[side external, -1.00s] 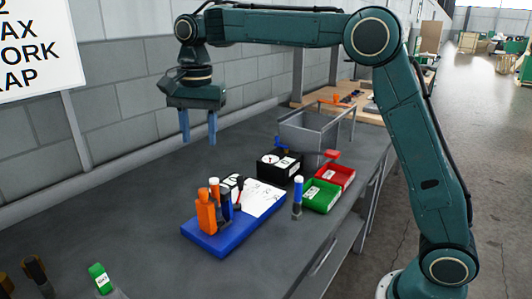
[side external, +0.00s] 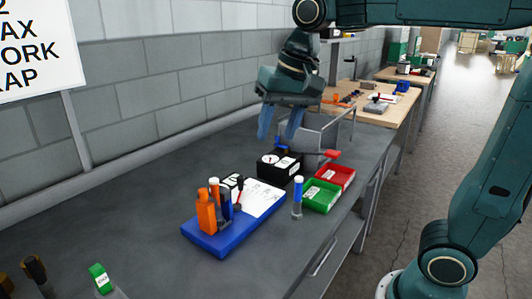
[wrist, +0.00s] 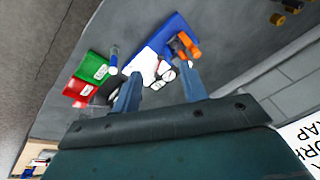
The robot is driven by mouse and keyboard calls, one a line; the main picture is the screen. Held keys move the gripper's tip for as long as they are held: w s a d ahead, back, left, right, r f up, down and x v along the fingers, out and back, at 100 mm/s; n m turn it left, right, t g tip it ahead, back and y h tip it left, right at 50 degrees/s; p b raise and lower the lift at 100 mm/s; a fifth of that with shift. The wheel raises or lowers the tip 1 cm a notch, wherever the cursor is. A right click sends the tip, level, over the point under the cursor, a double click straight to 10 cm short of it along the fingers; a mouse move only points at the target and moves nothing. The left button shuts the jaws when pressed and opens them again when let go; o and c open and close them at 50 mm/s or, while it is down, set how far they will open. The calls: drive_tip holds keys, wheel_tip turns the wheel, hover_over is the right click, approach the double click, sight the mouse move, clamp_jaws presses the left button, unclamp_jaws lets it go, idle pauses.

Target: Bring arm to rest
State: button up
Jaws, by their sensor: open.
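My gripper (side external: 281,122) is open and empty, high above the bench. In the side external view its blue fingers point down, in front of the grey wire-handled bin and above the black box. In the wrist view the two blue fingers (wrist: 158,90) stand apart with nothing between them. My gripper touches nothing that I can see.
A blue tray (side external: 215,238) holds an orange-handled tool (side external: 206,212) and a white sheet (side external: 260,199). Near it are a black box (side external: 270,168), green bin (side external: 319,197), red bin (side external: 340,175), blue-capped tube (side external: 298,190) and grey bin (side external: 310,132). The left bench top is mostly clear.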

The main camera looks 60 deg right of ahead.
drive_tip(key=s+d+f+n+t, duration=0.1)
drive_tip(key=s+f+n, duration=0.2)
drive_tip(key=s, duration=0.4)
drive_tip(key=s+d+f+n+t, duration=0.1)
drive_tip(key=s+f+n, duration=0.2)
drive_tip(key=s, duration=0.4)
drive_tip(key=shift+s+d+f, duration=0.25)
drive_tip(key=shift+d+f, duration=0.1)
drive_tip(key=shift+f, duration=0.45)
drive_tip(key=shift+r, duration=0.1)
